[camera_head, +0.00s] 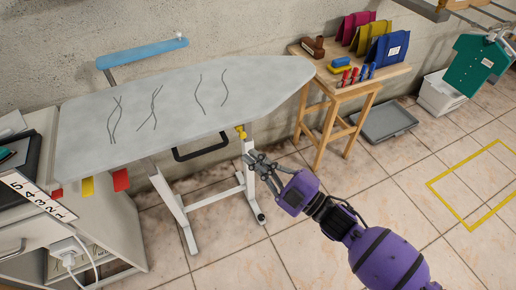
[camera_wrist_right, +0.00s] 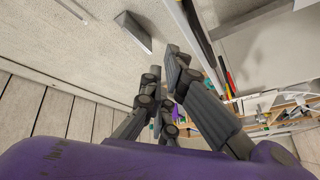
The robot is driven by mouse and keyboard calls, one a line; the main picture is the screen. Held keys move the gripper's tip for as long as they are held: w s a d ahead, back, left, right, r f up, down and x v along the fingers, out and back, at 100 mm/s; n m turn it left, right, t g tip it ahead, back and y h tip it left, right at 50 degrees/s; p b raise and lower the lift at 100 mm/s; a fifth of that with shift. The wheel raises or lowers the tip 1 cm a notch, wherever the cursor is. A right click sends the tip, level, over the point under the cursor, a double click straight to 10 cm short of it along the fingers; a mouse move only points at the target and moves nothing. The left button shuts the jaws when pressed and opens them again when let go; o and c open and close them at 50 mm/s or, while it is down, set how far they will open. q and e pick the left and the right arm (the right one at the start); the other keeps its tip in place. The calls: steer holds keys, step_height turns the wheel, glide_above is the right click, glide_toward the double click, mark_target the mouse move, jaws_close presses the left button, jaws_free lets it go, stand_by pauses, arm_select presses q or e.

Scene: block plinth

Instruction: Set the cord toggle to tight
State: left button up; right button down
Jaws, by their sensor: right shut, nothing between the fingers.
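The ironing board (camera_head: 160,125) with a pale grey cover stands tilted across the picture in the head view. A small yellow piece (camera_head: 240,131) shows at its front edge, above the white leg. I cannot tell for sure whether this is the cord toggle, nor its setting. My right gripper (camera_head: 256,160) is just below and right of the yellow piece, apart from it, beside the leg. It is shut and empty. Its dark fingers also show in the right wrist view (camera_wrist_right: 168,66), where I cannot make out the toggle. My left gripper is not in view.
A black bar handle (camera_head: 200,151) hangs under the board, left of the white leg frame (camera_head: 222,197). A wooden table (camera_head: 372,82) with bags and small tools stands at the right. A cabinet (camera_head: 105,235) stands at the left. Tiled floor (camera_head: 245,265) in front is clear.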

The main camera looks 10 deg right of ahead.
steer(key=p+x, duration=0.1)
steer(key=x, duration=0.8)
steer(key=d+f, duration=0.1)
steer(key=w+d+f, duration=0.1)
steer(key=d+f, duration=0.1)
steer(key=shift+w, duration=0.1)
steer(key=w+d+b, duration=0.1)
steer(key=w+d, duration=0.1)
steer(key=d, duration=0.5)
steer(key=shift+w+d, duration=0.2)
steer(key=shift+d, duration=0.05)
